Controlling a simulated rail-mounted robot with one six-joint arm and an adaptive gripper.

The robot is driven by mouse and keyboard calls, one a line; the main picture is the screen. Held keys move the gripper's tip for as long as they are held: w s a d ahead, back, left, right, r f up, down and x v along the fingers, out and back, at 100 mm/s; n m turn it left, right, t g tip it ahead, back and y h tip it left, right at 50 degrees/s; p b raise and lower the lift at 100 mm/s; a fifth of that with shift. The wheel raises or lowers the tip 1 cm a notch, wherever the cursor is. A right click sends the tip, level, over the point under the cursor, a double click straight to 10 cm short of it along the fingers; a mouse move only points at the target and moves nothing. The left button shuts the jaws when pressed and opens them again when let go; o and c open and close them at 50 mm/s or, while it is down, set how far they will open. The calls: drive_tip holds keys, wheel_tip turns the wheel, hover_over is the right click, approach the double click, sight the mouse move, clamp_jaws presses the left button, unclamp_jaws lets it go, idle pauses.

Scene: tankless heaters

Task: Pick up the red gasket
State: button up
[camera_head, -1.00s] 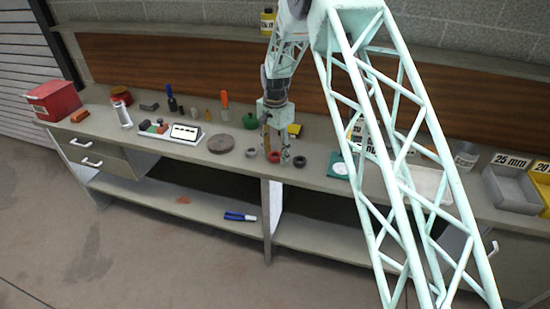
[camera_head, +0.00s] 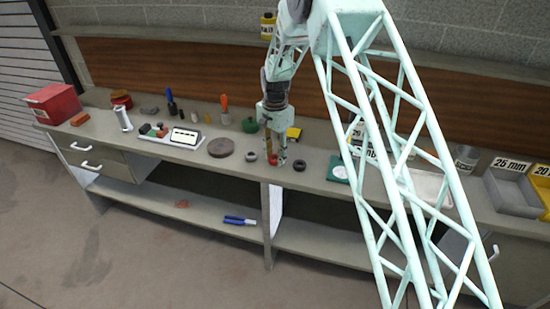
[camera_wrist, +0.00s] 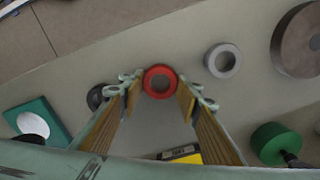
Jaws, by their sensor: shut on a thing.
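The red gasket (camera_wrist: 160,81) is a small red ring between my fingertips in the wrist view. In the head view the red gasket (camera_head: 273,159) is partly hidden by the fingers, low at the worktop. My gripper (camera_wrist: 162,87) is shut on it, with one finger on each side of the ring. In the head view my gripper (camera_head: 276,161) points down at the bench. I cannot tell whether the gasket still touches the worktop.
A grey ring (camera_wrist: 223,60) lies right of the gasket in the wrist view and a dark ring (camera_wrist: 97,97) lies left of it. A brown disc (camera_head: 221,147), a green knob (camera_head: 250,125) and a green square piece (camera_head: 338,168) are nearby on the bench (camera_head: 315,160).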

sight(275, 158)
drive_tip(key=shift+r, duration=1.55)
drive_tip(key=s+d, duration=0.2)
drive_tip(key=s, duration=0.5)
drive_tip(key=s+d+r, duration=0.1)
drive_tip(key=s+d, duration=0.2)
drive_tip(key=s, duration=0.5)
drive_tip(key=shift+d+r, duration=0.15)
drive_tip(key=shift+r, duration=0.05)
drive_tip(key=d+r+n+b, duration=0.1)
drive_tip(key=d+r+n, duration=0.2)
drive_tip(key=d, duration=0.7)
drive_tip(key=d+r+n+b, duration=0.1)
drive_tip(key=d+r+n, duration=0.3)
drive_tip(key=d, duration=0.6)
drive_tip(key=shift+s+r+n, duration=0.25)
drive_tip(key=shift+r+n, duration=0.05)
drive_tip(key=shift+n, duration=0.3)
drive_tip(key=shift+a, duration=0.1)
